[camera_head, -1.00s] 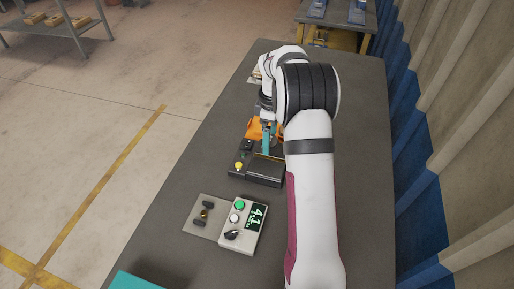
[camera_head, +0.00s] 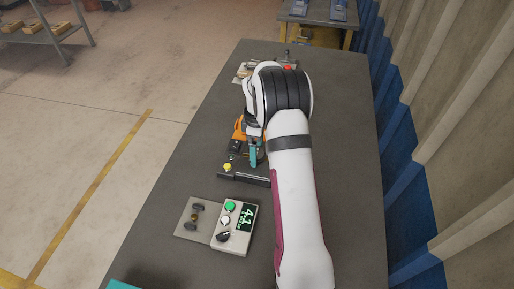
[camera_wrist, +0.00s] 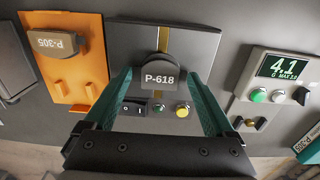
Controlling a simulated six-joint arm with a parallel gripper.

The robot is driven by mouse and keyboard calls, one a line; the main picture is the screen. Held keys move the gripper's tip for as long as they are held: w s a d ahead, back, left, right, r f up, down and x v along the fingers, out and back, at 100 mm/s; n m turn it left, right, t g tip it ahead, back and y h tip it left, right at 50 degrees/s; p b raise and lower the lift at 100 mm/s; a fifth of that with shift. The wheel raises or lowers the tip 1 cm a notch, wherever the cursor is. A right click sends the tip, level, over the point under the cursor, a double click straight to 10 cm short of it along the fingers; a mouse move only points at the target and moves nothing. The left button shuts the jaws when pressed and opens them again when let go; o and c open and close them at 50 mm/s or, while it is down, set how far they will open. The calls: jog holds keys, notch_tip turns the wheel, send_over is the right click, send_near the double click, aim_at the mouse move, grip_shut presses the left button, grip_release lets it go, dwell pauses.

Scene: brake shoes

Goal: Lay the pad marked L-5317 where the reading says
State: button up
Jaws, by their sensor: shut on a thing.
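No mark L-5317 is legible in any view. My gripper (camera_wrist: 160,88), with teal fingers, is over the dark device and shut on a small dark pad marked P-618 (camera_wrist: 160,78); the finger contact is hard to make out. In the head view my gripper (camera_head: 254,155) is partly hidden by my arm. A light grey meter (camera_wrist: 283,92) reads 4.1, with small text like "G MAX 3.0" under it; the meter also shows in the head view (camera_head: 234,236). A pad marked P-305 (camera_wrist: 57,43) lies in an orange holder (camera_wrist: 75,88).
The dark device (camera_head: 245,180) has a yellow button, a green button and a rocker switch. A plate with small dark parts (camera_head: 194,218) lies beside the meter. A teal thing (camera_head: 122,284) is at the near left edge. The table's right side (camera_head: 350,150) is clear.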

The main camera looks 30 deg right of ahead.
jog(key=shift+f, duration=0.3)
jog(key=o, duration=1.3)
jog(key=shift+o, duration=0.2)
notch_tip(320, 180, up, 16)
jog(key=s+a+r+m, duration=0.35)
jog(key=s+a, duration=0.25)
jog(key=a, duration=0.2)
jog(key=s+a+f+m+y, duration=0.1)
jog(key=s+a+m, duration=0.4)
jog(key=s, duration=0.7)
jog(key=s+a+f+m, duration=0.1)
jog(key=s+a+m, duration=0.5)
jog(key=s+a, duration=0.4)
jog(key=s, duration=0.3)
jog(key=shift+s+f+y, duration=0.15)
jog(key=shift+f+y, duration=0.15)
jog(key=shift+y, duration=0.1)
